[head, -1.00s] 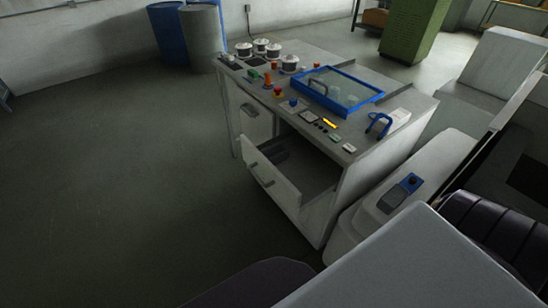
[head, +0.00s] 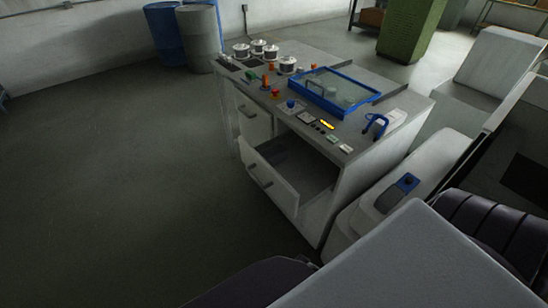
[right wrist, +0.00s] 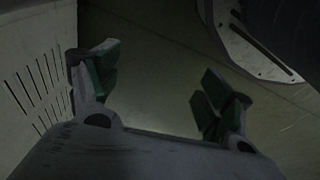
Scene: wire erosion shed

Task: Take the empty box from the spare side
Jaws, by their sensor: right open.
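A grey workbench cabinet (head: 345,190) stands at the centre of the head view with its lower front drawer (head: 268,187) pulled open. Something dark sits at the back left inside the drawer (head: 276,153); I cannot tell whether it is a box. A blue-framed case with a clear lid (head: 340,91) lies on the cabinet top. I cannot clearly pick out an empty box. My right gripper (right wrist: 160,75) shows in the right wrist view, its green-padded fingers apart with nothing between them. Neither gripper shows in the head view.
Several white-topped spools (head: 264,50) and small coloured parts, including a red button (head: 275,93), are on the cabinet top. A blue clamp-like piece (head: 375,124) is near its right edge. Drums (head: 199,38) stand behind. The floor at left is clear. A slotted panel (right wrist: 35,80) is beside my right gripper.

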